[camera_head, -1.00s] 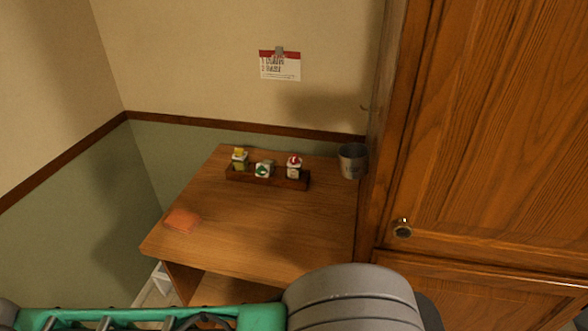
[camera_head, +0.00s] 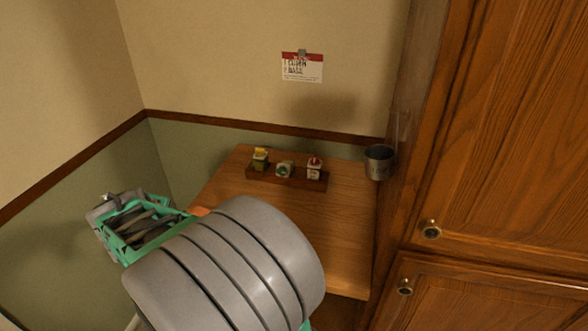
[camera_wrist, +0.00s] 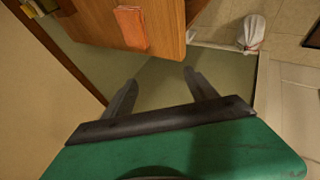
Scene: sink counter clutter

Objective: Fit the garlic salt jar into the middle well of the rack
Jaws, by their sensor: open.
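The dark wooden rack (camera_head: 258,175) stands at the back of the wooden counter, with three small jars at it. The left jar (camera_head: 261,159) has a yellow top and the right jar (camera_head: 315,168) a red and white top; both look upright. The middle jar (camera_head: 284,170), white and green, sits lower and looks tilted or lying; I cannot tell how deep it is. The labels are too small to read, so I cannot tell which is the garlic salt jar. My gripper (camera_wrist: 160,88) is open and empty, with floor and wall beyond its fingers, well away from the rack.
An orange flat pad (camera_wrist: 131,28) lies near the counter's edge; my arm mostly covers it in the head view. A metal cup (camera_head: 379,162) stands at the back right beside the wooden cabinet (camera_head: 480,130). The counter (camera_head: 345,235) is clear in front of the rack.

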